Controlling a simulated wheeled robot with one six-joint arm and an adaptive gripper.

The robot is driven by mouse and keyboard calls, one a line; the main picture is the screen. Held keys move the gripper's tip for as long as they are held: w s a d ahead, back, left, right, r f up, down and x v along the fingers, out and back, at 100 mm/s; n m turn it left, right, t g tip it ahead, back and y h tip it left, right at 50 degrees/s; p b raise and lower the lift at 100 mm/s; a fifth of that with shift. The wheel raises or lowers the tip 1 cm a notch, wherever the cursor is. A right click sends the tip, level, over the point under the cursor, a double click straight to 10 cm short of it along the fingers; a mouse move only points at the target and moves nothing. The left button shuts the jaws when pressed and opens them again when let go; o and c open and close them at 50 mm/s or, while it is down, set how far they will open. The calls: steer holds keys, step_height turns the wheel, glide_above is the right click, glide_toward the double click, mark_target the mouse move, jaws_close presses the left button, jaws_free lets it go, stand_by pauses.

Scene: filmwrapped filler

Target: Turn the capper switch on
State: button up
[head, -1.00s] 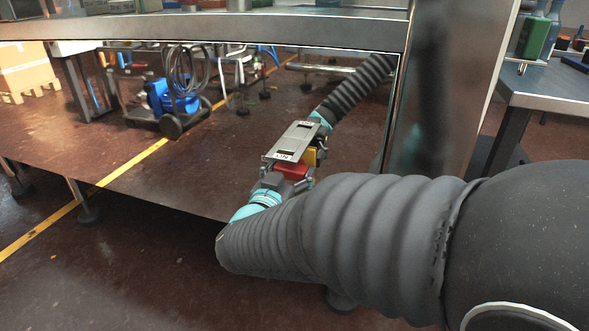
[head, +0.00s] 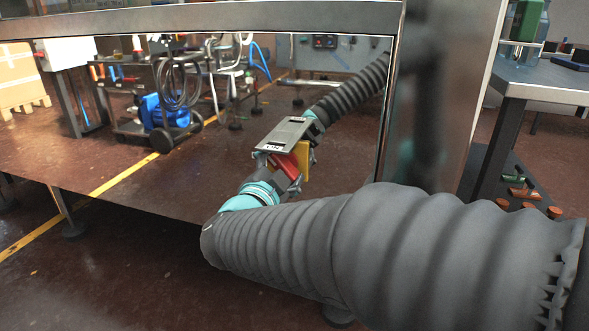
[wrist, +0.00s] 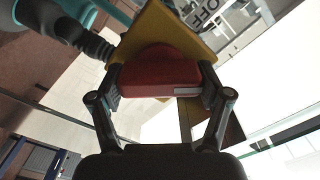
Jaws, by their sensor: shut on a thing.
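The capper switch has a red handle (head: 285,165) on a yellow plate (head: 303,160), beside a grey labelled plate (head: 287,133). In the wrist view, the red handle (wrist: 158,76) lies between the two fingers of my gripper (wrist: 161,84), touched on both sides. The yellow plate (wrist: 160,28) sits tilted behind it. Upside-down "OFF" lettering (wrist: 208,12) shows at the top right. In the head view, my gripper (head: 290,172) is shut on the handle at the end of my sleeved arm. The handle's far side is hidden.
A steel frame bar (head: 190,24) runs along the top, with a thick steel post (head: 430,110) at right. Behind are a cart with a blue machine (head: 160,110) and hoses. A steel table (head: 545,85) stands at the right.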

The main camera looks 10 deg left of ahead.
steer(key=shift+m, duration=1.1)
steer(key=shift+r, duration=0.1)
steer(key=o, duration=1.1)
steer(key=shift+w, duration=0.1)
